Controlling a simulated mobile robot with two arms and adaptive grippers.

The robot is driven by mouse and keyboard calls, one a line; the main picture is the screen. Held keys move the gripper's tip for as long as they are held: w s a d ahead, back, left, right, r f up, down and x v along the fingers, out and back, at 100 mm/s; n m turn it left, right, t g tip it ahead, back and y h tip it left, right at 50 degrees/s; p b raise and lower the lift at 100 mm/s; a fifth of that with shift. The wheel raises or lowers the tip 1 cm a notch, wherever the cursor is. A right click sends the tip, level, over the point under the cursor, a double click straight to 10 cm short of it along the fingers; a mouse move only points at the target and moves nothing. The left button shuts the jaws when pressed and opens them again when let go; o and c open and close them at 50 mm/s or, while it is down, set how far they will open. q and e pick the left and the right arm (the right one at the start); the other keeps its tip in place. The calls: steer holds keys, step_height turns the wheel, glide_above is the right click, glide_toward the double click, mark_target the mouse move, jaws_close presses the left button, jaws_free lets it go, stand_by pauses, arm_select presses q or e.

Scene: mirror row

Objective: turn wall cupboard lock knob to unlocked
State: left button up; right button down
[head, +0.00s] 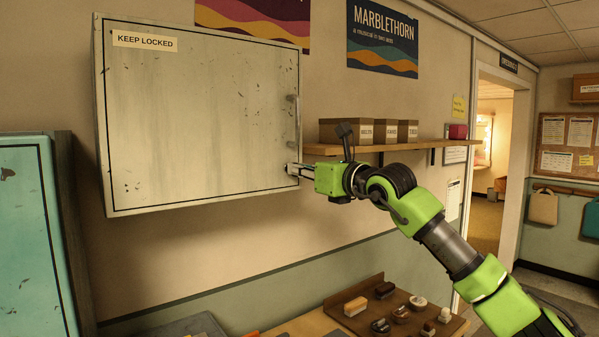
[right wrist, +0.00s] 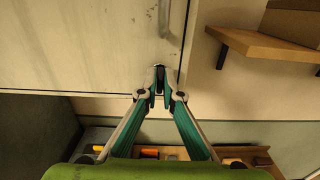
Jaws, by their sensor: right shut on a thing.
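The wall cupboard (head: 200,110) is pale, scuffed and marked "KEEP LOCKED", and its door is shut. My right gripper (head: 291,169) reaches in from the right to the door's lower right corner. It is shut on the small lock knob there, below the door handle (head: 292,108). In the right wrist view the fingertips (right wrist: 159,90) meet around the dark knob (right wrist: 159,70) near the door's bottom edge. The fingers hide most of the knob, so I cannot tell which way it is turned. My left gripper is not in view.
A wooden shelf (head: 400,146) with labelled boxes is on the wall just right of the cupboard, behind my right arm. A wooden tray (head: 372,318) of small items lies below. A teal cabinet (head: 25,240) stands at left. A doorway (head: 492,170) opens at right.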

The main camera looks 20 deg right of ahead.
steer(key=m+b, duration=0.6)
steer(key=m, duration=0.2)
steer(key=m+b, duration=0.7)
steer(key=m, duration=0.2)
steer(key=shift+d+f, duration=0.15)
steer(key=shift+m, duration=0.5)
steer(key=c, duration=2.2)
jaws_free()
steer(key=shift+w, duration=0.1)
steer(key=v, duration=1.2)
